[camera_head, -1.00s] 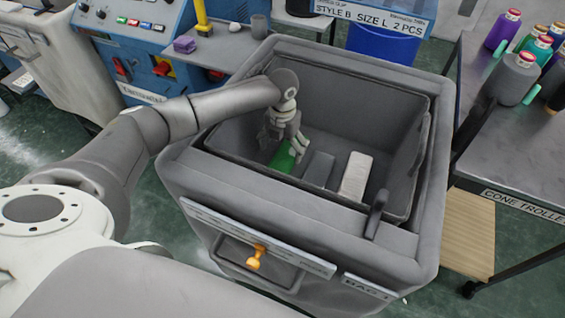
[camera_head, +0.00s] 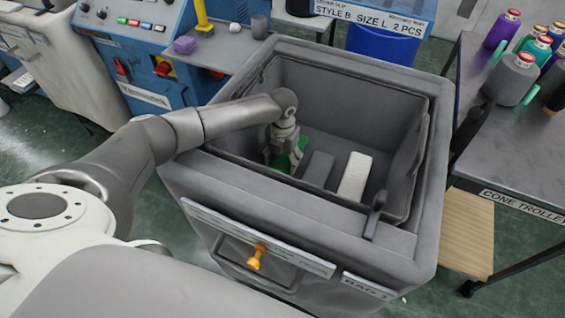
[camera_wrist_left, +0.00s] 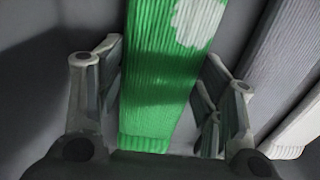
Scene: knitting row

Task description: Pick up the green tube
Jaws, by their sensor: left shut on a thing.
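The green tube (camera_head: 282,162) is a ribbed knitted piece lying in the grey bin, left of two other tubes. My left gripper (camera_head: 287,157) reaches down into the bin and partly hides it. My right gripper is not in view.
The grey bin's rim (camera_head: 300,205) and high walls surround the tubes closely. A cone trolley (camera_head: 500,150) with yarn cones stands at the right. A blue machine (camera_head: 150,50) with a small grey shelf stands behind at the left.

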